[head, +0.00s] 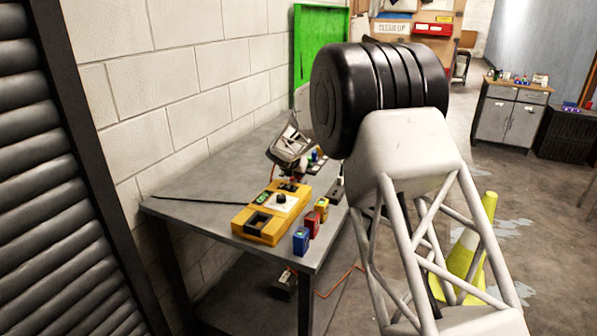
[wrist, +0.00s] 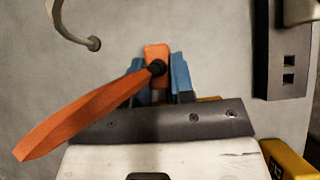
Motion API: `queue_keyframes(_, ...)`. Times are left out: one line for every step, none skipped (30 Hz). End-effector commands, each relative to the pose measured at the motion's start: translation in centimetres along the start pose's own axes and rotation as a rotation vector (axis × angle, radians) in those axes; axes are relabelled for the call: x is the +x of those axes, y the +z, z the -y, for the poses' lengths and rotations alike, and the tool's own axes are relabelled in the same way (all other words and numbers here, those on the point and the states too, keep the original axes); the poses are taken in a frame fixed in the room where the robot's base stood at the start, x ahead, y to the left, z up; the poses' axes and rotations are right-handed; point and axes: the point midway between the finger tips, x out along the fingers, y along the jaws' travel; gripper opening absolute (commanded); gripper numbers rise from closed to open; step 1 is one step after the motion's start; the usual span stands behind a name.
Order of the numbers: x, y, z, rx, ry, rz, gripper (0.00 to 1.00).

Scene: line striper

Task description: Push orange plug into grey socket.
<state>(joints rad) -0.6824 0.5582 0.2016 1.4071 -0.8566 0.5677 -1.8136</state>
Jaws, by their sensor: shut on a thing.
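In the wrist view the orange plug (wrist: 157,52) sits between the blue fingertips of my gripper (wrist: 160,80), which is shut on it. A thick orange cable (wrist: 85,115) runs from a dark joint at the plug toward the lower left. A dark grey strip with two square openings (wrist: 288,45), possibly the grey socket, lies at the upper right, apart from the plug. In the head view my gripper (head: 287,176) is over the table behind the yellow device; the plug cannot be made out there.
The grey table (head: 195,205) carries a yellow device (head: 272,212) and small blue (head: 301,241), red (head: 312,225) and yellow (head: 322,208) blocks near its right edge. A grey curved tube (wrist: 70,27) stands at the wrist view's upper left. A block wall borders the table.

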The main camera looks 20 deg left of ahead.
Motion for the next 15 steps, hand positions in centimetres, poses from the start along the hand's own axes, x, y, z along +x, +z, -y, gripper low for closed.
queue_keyframes(0.04, -0.03, -0.01, 0.000, 0.000, 0.000, 0.00)
queue_keyframes(0.06, -0.06, -0.01, 0.000, 0.000, 0.000, 0.00)
queue_keyframes(0.10, -0.09, -0.01, 0.000, 0.000, 0.000, 0.00)
queue_keyframes(0.13, -0.12, 0.00, 0.000, 0.000, 0.000, 0.00)
queue_keyframes(0.16, -0.15, 0.00, 0.000, 0.000, 0.000, 0.00)
queue_keyframes(0.20, -0.18, 0.00, 0.000, 0.000, 0.000, 0.00)
queue_keyframes(0.24, -0.22, 0.01, 0.000, 0.000, -0.001, 0.00)
queue_keyframes(0.27, -0.25, 0.01, -0.001, 0.000, -0.001, 0.00)
queue_keyframes(0.30, -0.28, 0.01, -0.001, 0.000, -0.001, 0.00)
queue_keyframes(0.30, -0.30, 0.01, -0.001, -0.001, -0.001, 0.00)
queue_keyframes(0.32, -0.31, 0.02, -0.001, -0.001, -0.001, 0.00)
queue_keyframes(0.33, -0.33, 0.02, -0.001, -0.001, -0.002, 0.00)
queue_keyframes(0.34, -0.35, 0.02, -0.001, -0.001, -0.002, 0.00)
queue_keyframes(0.35, -0.37, 0.02, -0.001, -0.001, -0.002, 0.00)
queue_keyframes(0.36, -0.39, 0.03, -0.001, -0.001, -0.002, 0.00)
